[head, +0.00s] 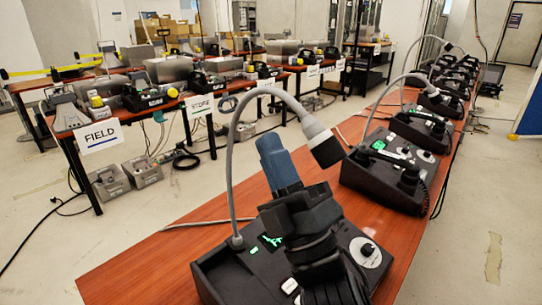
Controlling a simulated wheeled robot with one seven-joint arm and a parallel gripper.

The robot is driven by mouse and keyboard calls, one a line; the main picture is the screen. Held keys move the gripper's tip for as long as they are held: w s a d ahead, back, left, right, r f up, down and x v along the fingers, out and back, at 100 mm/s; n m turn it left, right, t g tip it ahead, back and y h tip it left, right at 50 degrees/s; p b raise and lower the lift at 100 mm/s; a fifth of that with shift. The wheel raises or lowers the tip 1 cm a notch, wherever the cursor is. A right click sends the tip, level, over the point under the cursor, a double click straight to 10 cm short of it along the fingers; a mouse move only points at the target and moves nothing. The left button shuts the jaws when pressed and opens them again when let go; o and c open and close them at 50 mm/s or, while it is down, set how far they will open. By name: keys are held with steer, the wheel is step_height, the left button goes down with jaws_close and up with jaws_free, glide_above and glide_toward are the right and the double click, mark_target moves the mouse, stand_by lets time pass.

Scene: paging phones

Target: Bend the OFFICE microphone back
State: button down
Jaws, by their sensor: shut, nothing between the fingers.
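On the long wooden table, the nearest black paging phone (215,270) has a grey gooseneck (229,180) that rises from its left rear, arches over to the right and ends in a microphone head (325,148) tipped downward. No OFFICE label is readable, so I cannot tell which microphone it names. My gripper (271,146) reaches up over this phone with its blue-grey fingers shut and empty. In the picture the fingers lie under the arch, between the neck and the head. Contact with either is not visible. My gripper and arm hide the middle of the phone.
More black phones (390,180) with goosenecks line the same wooden table (140,272) behind. On the left, other tables carry equipment, with FIELD (99,136) and STORE (199,105) signs. Grey boxes (110,182) and cables lie on the floor. The floor at right is mostly clear.

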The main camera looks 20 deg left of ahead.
steer(key=s+d+f+b, duration=0.1)
steer(key=s+d+f, duration=0.3)
steer(key=d, duration=0.3)
steer(key=shift+v, duration=0.85)
